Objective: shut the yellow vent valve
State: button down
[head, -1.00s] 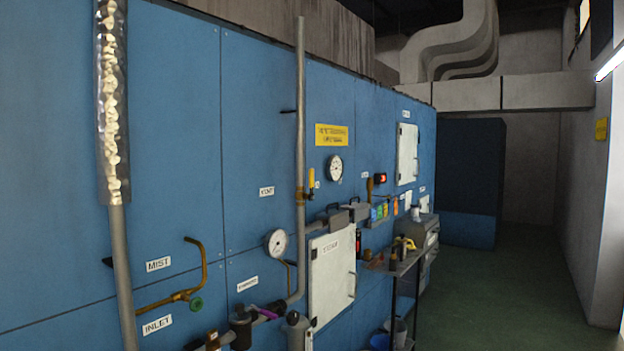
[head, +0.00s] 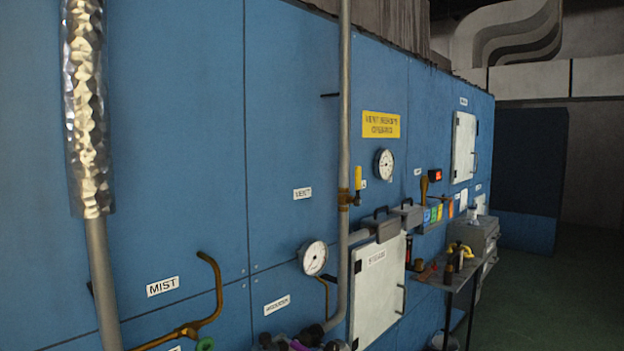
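The vent valve's yellow lever (head: 357,178) stands upright, parallel to a grey vertical pipe (head: 345,110). Its brass body (head: 348,198) sits on that pipe. A white label (head: 302,193) reading VENT is on the blue wall to the left of the pipe.
Two white dial gauges, one low (head: 313,257) and one higher (head: 384,163), flank the pipe. A foil-wrapped pipe (head: 86,110) stands at left. A curved brass pipe (head: 212,295) juts out below. A laden shelf (head: 450,282) stands at right; green floor (head: 550,300) beyond is clear.

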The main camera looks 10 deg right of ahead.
aim_at(358, 200)
jog(key=u, duration=0.55)
jog(key=i, duration=0.85)
jog(key=u, duration=0.55)
